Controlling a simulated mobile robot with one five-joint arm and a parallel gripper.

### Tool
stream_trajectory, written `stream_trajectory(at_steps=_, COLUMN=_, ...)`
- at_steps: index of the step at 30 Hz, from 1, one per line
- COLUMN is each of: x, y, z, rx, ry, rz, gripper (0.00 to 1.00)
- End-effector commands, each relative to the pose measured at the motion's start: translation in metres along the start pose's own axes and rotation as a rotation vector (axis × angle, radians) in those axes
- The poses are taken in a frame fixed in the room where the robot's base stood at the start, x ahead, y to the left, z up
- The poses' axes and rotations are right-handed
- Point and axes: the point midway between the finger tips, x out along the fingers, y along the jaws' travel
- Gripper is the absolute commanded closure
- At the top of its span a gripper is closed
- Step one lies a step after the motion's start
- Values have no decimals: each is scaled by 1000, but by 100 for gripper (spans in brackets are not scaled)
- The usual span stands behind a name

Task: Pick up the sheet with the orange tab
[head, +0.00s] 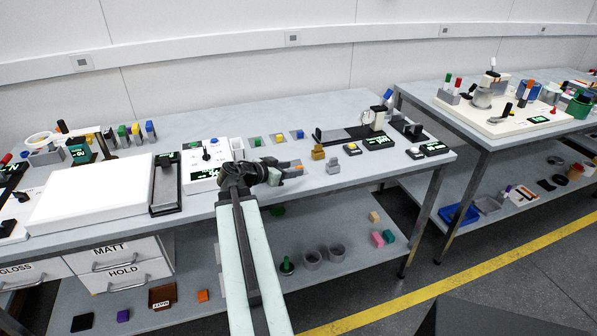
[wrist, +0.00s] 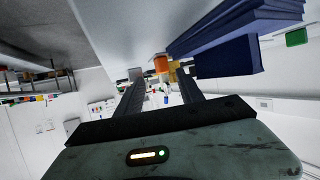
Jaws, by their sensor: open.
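A small orange tab (head: 297,167) shows on the table just past my gripper (head: 284,173) in the head view. The sheet under it is too small or hidden to make out. In the wrist view an orange block-like piece (wrist: 161,64) lies ahead, between the lines of my two dark fingers (wrist: 159,82). The fingers are apart with nothing held between them. I cannot tell the distance to the orange piece. Pieces with green (head: 255,141), yellow (head: 279,138) and blue (head: 299,134) tops sit farther back on the table.
A large dark blue slab-like thing (wrist: 225,45) is close to the right finger in the wrist view. A white control box (head: 207,160) is left of my gripper. A brass-coloured block (head: 318,152) and a grey block (head: 333,166) stand to its right. The table's front edge is close below.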

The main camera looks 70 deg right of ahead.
Motion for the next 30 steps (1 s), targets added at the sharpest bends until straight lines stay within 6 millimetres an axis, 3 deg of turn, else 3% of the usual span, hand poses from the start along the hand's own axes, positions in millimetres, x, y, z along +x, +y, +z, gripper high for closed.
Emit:
stream_trajectory(at_steps=6, x=40, y=-3, z=2, rx=1, ry=-1, rz=3, gripper=55)
stream_trajectory(at_steps=13, x=42, y=-2, z=-1, rx=1, ry=0, rz=1, gripper=55)
stream_trajectory(at_steps=18, x=42, y=-2, z=-1, rx=1, ry=0, rz=2, gripper=100)
stream_trajectory(at_steps=30, x=41, y=-2, z=-6, rx=1, ry=0, rz=3, gripper=100)
